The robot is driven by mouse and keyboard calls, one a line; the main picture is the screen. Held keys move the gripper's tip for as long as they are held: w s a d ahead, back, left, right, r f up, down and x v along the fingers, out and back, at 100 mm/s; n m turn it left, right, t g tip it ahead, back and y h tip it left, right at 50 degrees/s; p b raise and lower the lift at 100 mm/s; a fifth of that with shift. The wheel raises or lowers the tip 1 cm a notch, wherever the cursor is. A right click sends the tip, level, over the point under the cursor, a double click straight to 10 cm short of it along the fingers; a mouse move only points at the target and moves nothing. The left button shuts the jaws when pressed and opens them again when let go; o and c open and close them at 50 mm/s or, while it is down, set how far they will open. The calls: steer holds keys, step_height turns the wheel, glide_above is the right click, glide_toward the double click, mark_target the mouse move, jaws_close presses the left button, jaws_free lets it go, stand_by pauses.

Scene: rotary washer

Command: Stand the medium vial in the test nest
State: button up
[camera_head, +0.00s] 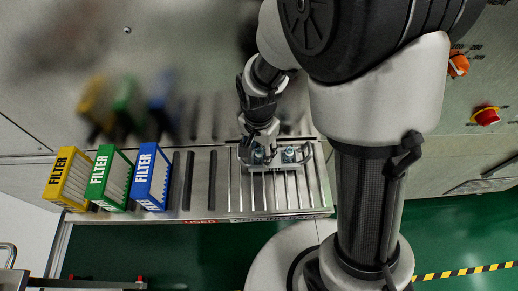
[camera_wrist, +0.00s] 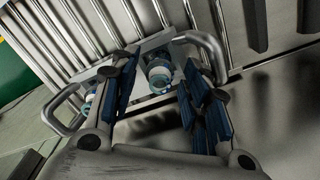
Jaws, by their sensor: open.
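Two small vials with pale bodies and blue parts stand in a metal holder with two curved handles, which appears to be the test nest (camera_head: 273,165). One vial (camera_head: 258,155) is at the left, directly under my gripper (camera_head: 262,140), and the other vial (camera_head: 289,155) is at the right. In the wrist view my gripper (camera_wrist: 160,68) is open, its blue-padded fingers on either side of one vial (camera_wrist: 160,75). The second vial (camera_wrist: 90,102) is partly hidden behind the left finger. I cannot tell which vial is the medium one.
Yellow (camera_head: 70,179), green (camera_head: 109,178) and blue (camera_head: 151,178) filter boxes stand on the slotted shelf (camera_head: 230,212) to the left. The holder's handles (camera_wrist: 205,42) rise close to my fingers. Dark slots lie between the boxes and the holder.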

mark_target(259, 151)
step_height(259, 151, up, 12)
steer(key=p, duration=0.4)
steer(key=s+d+r+n+t, duration=0.4)
steer(key=s+d+r+n, duration=0.3)
steer(key=s+d+r, duration=0.4)
step_height(259, 151, up, 4)
steer(key=s, duration=0.2)
steer(key=shift+s+n+t, duration=0.3)
steer(key=shift+n, duration=0.1)
steer(key=shift+f, duration=0.1)
steer(key=shift+a+f+b, duration=0.1)
steer(key=shift+f+b, duration=0.35)
